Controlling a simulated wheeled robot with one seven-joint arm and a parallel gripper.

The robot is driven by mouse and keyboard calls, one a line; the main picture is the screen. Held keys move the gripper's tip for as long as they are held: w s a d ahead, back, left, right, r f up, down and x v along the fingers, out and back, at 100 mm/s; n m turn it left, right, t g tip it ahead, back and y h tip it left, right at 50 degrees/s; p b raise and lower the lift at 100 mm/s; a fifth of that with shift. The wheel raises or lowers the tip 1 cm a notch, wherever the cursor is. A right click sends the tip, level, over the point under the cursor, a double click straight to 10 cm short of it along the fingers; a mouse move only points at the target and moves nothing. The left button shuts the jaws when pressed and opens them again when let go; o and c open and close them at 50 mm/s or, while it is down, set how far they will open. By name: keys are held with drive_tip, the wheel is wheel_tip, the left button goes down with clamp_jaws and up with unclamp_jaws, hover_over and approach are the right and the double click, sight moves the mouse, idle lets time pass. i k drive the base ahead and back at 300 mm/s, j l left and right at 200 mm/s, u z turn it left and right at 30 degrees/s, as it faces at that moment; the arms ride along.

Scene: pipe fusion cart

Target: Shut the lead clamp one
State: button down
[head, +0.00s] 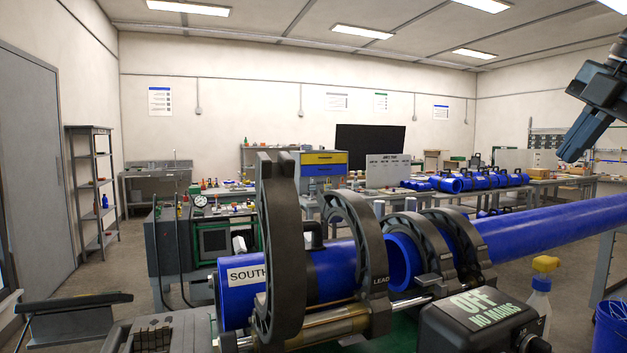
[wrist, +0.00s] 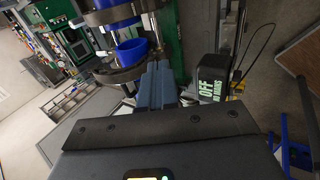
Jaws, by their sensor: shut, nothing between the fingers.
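A ring clamp (head: 374,245) with a LEAD label at its foot stands at the near pipe's right end. Its dark curved upper half arches high beside the pipe; I cannot tell whether it is latched. A second clamp (head: 268,225) to its left has its upper half standing upright, open. The near blue pipe (head: 240,300) is marked SOUTH and lies in the cart's cradle. My gripper (head: 568,157) is high at the right, apart from the clamps. In the wrist view its shut, empty fingers (wrist: 155,85) point toward the cart's clamps and blue pipe end (wrist: 135,50).
Two more clamps (head: 420,235) (head: 465,240) sit around the far pipe (head: 560,225), which runs off to the right. A dark box (head: 478,318) marked OFF stands in front. A yellow-topped spray bottle (head: 543,285) stands beside it. Workbenches line the back.

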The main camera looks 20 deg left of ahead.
sight(371, 269)
drive_tip(key=i+j, duration=0.15)
drive_tip(key=j, duration=0.25)
drive_tip(key=i+j, duration=0.15)
drive_tip(key=j, duration=0.25)
drive_tip(key=i+j, duration=0.2)
drive_tip(key=j, duration=0.2)
drive_tip(key=i+j, duration=0.15)
drive_tip(key=j, duration=0.25)
drive_tip(key=i+j, duration=0.15)
drive_tip(key=j, duration=0.25)
